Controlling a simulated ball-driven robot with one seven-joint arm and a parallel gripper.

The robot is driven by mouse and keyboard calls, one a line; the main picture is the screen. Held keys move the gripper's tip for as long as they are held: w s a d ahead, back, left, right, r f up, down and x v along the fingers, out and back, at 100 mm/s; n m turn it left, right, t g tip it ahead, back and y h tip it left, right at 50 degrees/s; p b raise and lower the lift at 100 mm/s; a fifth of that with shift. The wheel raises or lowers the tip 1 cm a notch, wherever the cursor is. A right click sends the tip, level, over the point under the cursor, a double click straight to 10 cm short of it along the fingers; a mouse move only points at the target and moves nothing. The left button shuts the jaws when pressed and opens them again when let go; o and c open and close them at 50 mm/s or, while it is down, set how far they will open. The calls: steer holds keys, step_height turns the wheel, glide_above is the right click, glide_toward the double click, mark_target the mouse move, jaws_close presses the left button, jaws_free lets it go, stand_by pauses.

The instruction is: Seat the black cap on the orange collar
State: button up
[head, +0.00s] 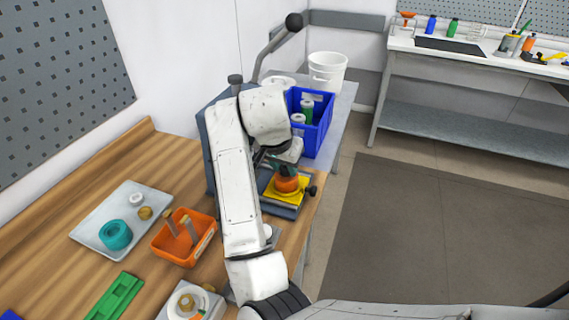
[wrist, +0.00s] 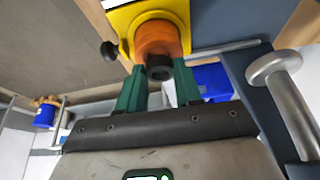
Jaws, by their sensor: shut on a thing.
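The orange collar (head: 287,185) stands on a yellow plate (head: 270,190) at the far right end of the wooden bench. In the wrist view the collar (wrist: 157,36) is straight ahead at the top, with the yellow plate (wrist: 119,20) around it. My gripper (wrist: 159,75) has green fingers, shut on the black cap (wrist: 159,72), which shows as a small dark ring between the fingertips. The cap overlaps the collar's near edge; I cannot tell whether they touch. In the head view my gripper (head: 279,165) is just above the collar, and the cap is not clearly visible.
A blue crate (head: 318,137) with bottles stands behind the collar, beside a white bucket (head: 327,72). A grey lever with a black knob (head: 294,22) rises behind my arm. An orange bin (head: 168,250) and a metal tray (head: 90,235) are on the left bench.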

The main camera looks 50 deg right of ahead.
steer(key=shift+f, duration=0.45)
stand_by(0.5)
steer(key=o, duration=1.1)
steer(key=shift+r, duration=0.1)
steer(key=v, duration=1)
steer(key=shift+s+a+r+p, duration=0.1)
steer(key=shift+a+r+p, duration=0.1)
steer(key=shift+r+p, duration=0.15)
steer(key=shift+f, duration=0.15)
